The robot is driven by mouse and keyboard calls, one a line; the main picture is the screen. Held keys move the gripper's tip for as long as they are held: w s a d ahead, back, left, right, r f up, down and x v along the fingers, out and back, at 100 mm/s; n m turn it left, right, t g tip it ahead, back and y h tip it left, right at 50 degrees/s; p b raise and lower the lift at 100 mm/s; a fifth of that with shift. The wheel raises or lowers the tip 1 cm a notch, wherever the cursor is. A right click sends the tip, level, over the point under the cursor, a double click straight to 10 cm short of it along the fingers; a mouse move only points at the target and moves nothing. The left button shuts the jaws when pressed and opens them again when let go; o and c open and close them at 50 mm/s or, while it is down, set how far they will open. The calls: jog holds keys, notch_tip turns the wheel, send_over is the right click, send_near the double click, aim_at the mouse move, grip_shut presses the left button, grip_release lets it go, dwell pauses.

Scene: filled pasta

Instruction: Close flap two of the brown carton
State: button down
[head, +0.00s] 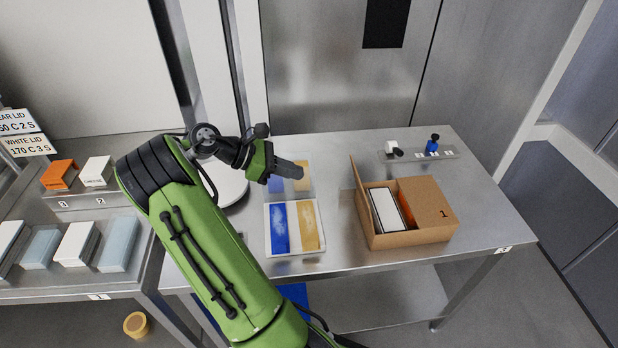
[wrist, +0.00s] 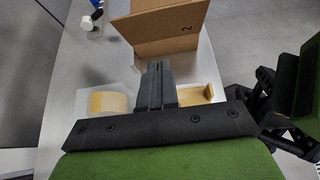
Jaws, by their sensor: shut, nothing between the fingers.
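The brown carton (head: 405,238) stands on the metal table. Its right flap, marked 1 (head: 436,203), lies flat over the right part of the top. Flap two (head: 359,188) stands upright along the left side; its face marked 2 shows in the wrist view (wrist: 165,28). A white-topped pack (head: 387,210) and an orange one (head: 406,200) show in the opening. My gripper (head: 300,172) is shut and empty, to the left of flap two and apart from it. In the wrist view my gripper (wrist: 153,70) points toward the carton.
A tray with blue and yellow panels (head: 295,250) lies left of the carton. Packs (head: 75,240) fill the left table. The table's right part is clear.

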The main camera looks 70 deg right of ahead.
jog(key=r+b+x, duration=0.1)
jog(key=b+x, duration=0.1)
jog(key=x, duration=0.4)
jog(key=s+r+b+x, duration=0.1)
jog(key=b+x, duration=0.2)
jog(key=x, duration=0.4)
jog(key=shift+s+d+r, duration=0.3)
jog(key=shift+d+r, duration=0.05)
jog(key=shift+d, duration=0.05)
jog(key=shift+d+r+p, duration=0.1)
jog(key=shift+r+p, duration=0.05)
jog(key=shift+p, duration=0.2)
